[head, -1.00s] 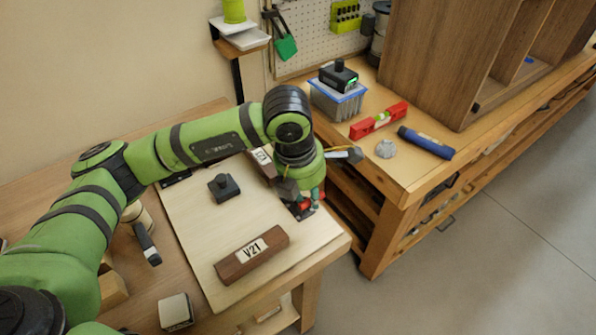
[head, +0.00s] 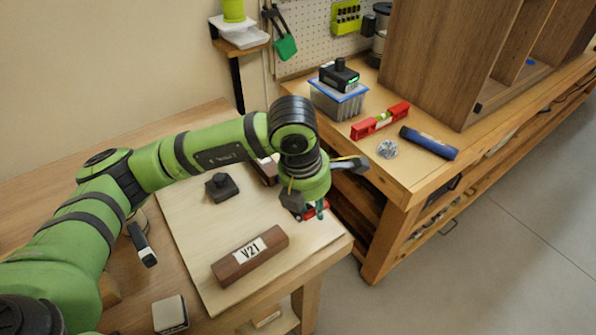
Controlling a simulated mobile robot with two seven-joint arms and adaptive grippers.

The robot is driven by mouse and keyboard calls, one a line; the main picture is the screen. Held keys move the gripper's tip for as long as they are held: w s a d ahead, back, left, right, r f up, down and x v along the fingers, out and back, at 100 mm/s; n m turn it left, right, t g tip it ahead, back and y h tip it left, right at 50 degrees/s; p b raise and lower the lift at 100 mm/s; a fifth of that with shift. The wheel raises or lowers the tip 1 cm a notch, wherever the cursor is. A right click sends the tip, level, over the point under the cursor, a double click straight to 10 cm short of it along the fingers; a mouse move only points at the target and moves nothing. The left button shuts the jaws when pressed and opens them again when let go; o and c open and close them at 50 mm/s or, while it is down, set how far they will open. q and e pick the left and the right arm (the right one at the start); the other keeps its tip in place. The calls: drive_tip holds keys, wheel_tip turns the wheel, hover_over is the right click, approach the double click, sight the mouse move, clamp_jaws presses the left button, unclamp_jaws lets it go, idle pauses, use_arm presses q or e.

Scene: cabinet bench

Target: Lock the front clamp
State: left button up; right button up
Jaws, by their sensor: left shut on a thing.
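The front clamp (head: 310,213), with red parts, is at the right edge of the pale board (head: 205,253), mostly hidden by my left gripper. My left gripper (head: 312,207) comes down over it from above and is shut on the clamp, at its handle as far as I can see. The fingertips are partly hidden, so the exact grip and the handle's angle are unclear. My right gripper is not in view.
A brown block marked V21 (head: 250,256) lies on the board, with a black knobbed piece (head: 221,187) behind it. Another bench on the right holds a red level (head: 380,120), a blue cylinder (head: 428,142) and a bin (head: 338,100). A gap separates the benches.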

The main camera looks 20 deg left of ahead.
use_arm(q)
drive_tip(key=o, duration=0.7)
drive_tip(key=shift+d, duration=0.1)
drive_tip(key=shift+c, duration=0.2)
drive_tip(key=shift+r+p, duration=1.9)
drive_tip(key=shift+r, duration=1.6)
drive_tip(key=shift+r, duration=0.1)
